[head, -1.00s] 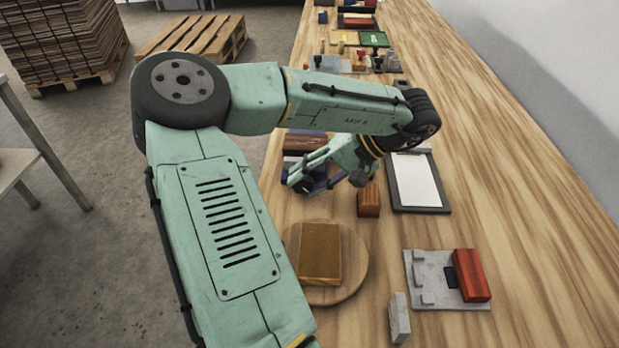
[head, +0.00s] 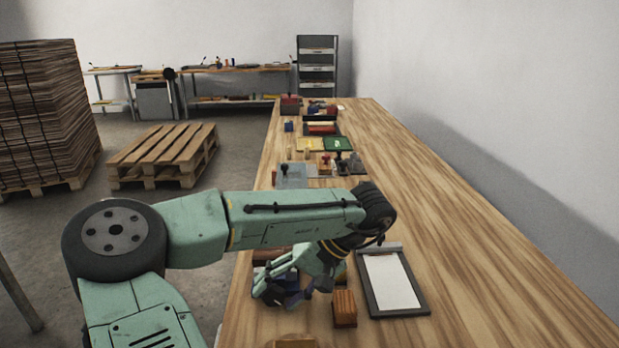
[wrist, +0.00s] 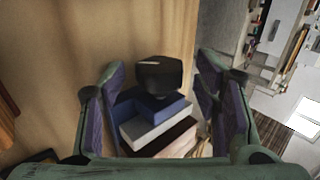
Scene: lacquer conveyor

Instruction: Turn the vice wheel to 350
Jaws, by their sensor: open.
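My gripper (head: 272,290) is open, low over the bench's left edge in the head view. In the wrist view my gripper (wrist: 160,80) has its purple-padded fingers spread to either side of a dark rounded knob (wrist: 160,76). The knob stands above a stepped blue and grey block (wrist: 155,115), and a gap shows between it and each finger. It may be the vice wheel, but I see no scale or number on it. In the head view my arm and gripper hide most of this thing.
A wooden block (head: 344,310) and a clipboard with white paper (head: 392,282) lie right of my gripper on the wooden bench (head: 475,270). Several fixtures and trays (head: 322,124) stand farther along it. The bench's right side is clear. A pallet (head: 165,155) is on the floor at left.

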